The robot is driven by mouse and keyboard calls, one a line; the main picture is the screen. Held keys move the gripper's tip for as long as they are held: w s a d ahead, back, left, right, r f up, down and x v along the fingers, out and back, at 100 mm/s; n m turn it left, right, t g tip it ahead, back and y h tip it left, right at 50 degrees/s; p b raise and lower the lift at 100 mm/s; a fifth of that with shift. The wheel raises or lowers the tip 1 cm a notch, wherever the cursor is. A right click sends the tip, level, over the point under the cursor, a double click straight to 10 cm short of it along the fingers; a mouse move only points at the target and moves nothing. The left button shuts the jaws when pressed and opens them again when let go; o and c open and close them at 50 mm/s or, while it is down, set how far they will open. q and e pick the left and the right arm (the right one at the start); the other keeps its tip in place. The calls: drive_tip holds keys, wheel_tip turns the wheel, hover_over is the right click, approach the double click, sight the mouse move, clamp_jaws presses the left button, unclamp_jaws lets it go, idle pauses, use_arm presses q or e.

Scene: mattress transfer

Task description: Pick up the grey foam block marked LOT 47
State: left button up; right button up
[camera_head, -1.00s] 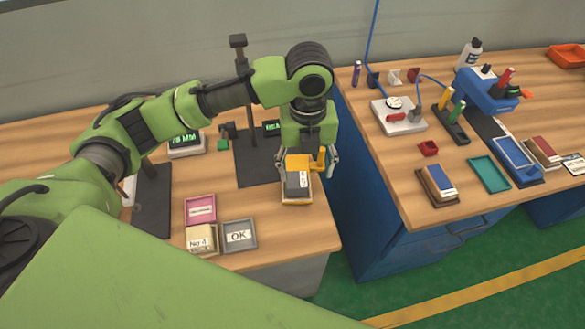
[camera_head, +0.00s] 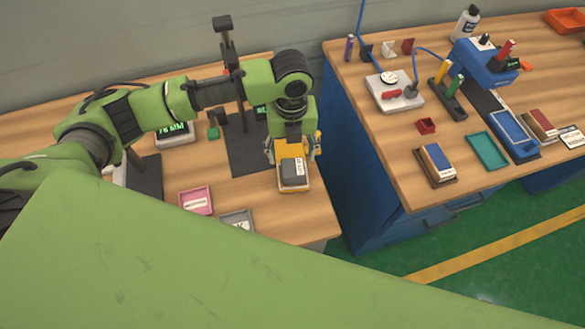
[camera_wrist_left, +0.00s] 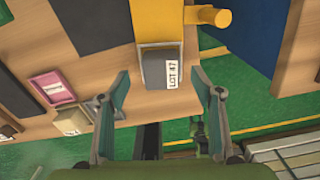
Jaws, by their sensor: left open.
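The grey foam block (camera_head: 293,171) lies in a shallow holder on the left bench, at the front of a yellow fixture (camera_head: 288,149). In the left wrist view the block (camera_wrist_left: 155,72) shows its white LOT 47 label upright along its right side. My left gripper (camera_head: 292,155) points down over the block and fixture. In the left wrist view it is open (camera_wrist_left: 162,76), with one finger on each side of the block and gaps between. The fingers appear apart from the block; their height over it is hard to judge. My right gripper is out of view.
The yellow fixture has a side knob (camera_wrist_left: 214,16) near my right-hand finger. A pink tray (camera_head: 196,200) and a grey tray (camera_head: 237,218) stand to the left. The blue bench (camera_head: 365,165) stands to the right across a gap. Bare wood (camera_head: 240,188) lies left of the block.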

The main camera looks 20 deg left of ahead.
sight(292, 164)
use_arm(q)
drive_tip(key=f, duration=0.1)
drive_tip(key=f+p, duration=0.1)
drive_tip(key=f, duration=0.2)
drive_tip(key=shift+s+d+f+p, duration=0.15)
drive_tip(key=shift+s+d+p, duration=0.05)
drive_tip(key=shift+s+p, duration=0.1)
drive_tip(key=shift+w+f, duration=0.1)
drive_tip(key=shift+f, duration=0.25)
drive_tip(key=c, duration=1.1)
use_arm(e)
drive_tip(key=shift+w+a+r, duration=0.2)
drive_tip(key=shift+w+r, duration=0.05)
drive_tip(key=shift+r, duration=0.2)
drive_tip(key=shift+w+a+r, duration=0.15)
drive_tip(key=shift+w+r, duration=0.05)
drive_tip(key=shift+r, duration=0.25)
use_arm(q)
drive_tip(key=shift+r, duration=0.1)
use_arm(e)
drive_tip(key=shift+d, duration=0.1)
